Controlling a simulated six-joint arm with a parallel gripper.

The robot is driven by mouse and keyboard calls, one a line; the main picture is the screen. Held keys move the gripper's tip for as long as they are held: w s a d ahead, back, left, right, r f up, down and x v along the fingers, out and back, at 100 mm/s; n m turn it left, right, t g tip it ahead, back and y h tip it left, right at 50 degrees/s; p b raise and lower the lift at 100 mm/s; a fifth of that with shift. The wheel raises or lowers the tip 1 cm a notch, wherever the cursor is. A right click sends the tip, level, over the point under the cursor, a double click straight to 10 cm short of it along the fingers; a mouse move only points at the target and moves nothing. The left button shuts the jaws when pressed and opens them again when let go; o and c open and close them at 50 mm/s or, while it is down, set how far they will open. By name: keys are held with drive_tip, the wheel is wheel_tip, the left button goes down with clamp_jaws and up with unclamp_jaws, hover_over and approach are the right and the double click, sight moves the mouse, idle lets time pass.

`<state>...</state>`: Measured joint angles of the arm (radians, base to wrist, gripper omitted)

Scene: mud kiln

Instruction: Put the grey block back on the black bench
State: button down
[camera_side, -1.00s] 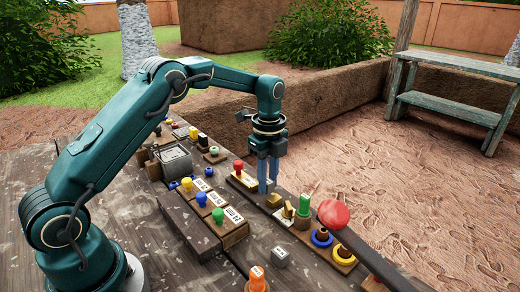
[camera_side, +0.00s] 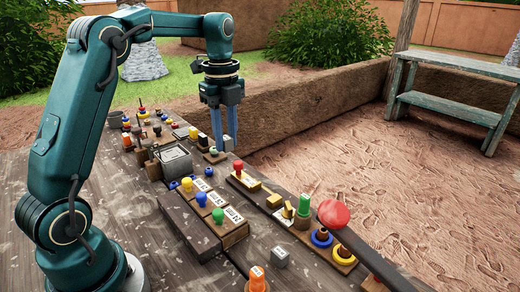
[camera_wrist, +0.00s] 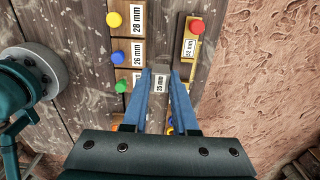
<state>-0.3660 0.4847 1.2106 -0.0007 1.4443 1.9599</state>
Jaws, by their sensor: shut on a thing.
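My gripper (camera_side: 225,145) is raised above the far part of the work surface. Its blue fingers are shut on a small grey block (camera_wrist: 161,82), which has a white label reading 25 mm in the wrist view. The fingers partly hide the block in the side view. Another grey block (camera_side: 280,255) with a white label sits on the weathered dark worktop (camera_side: 130,235) at the near side. I cannot tell for certain which surface is the black bench.
A red-knobbed plate (camera_side: 247,184) lies below and to the right of my gripper. A grey tin (camera_side: 175,160) stands left.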

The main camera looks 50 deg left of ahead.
drive_tip(key=s+d+r+n, duration=0.2)
drive_tip(key=s+d+n, duration=0.4)
drive_tip(key=n, duration=1.2)
drive_tip(key=shift+s+d+r, duration=0.15)
drive_tip(key=shift+s+d, duration=0.15)
drive_tip(key=shift+d, duration=0.55)
drive_tip(key=n, duration=1.8)
hover_over(148, 220)
wheel_tip(148, 220, down, 9)
drive_tip(key=shift+f, duration=3.85)
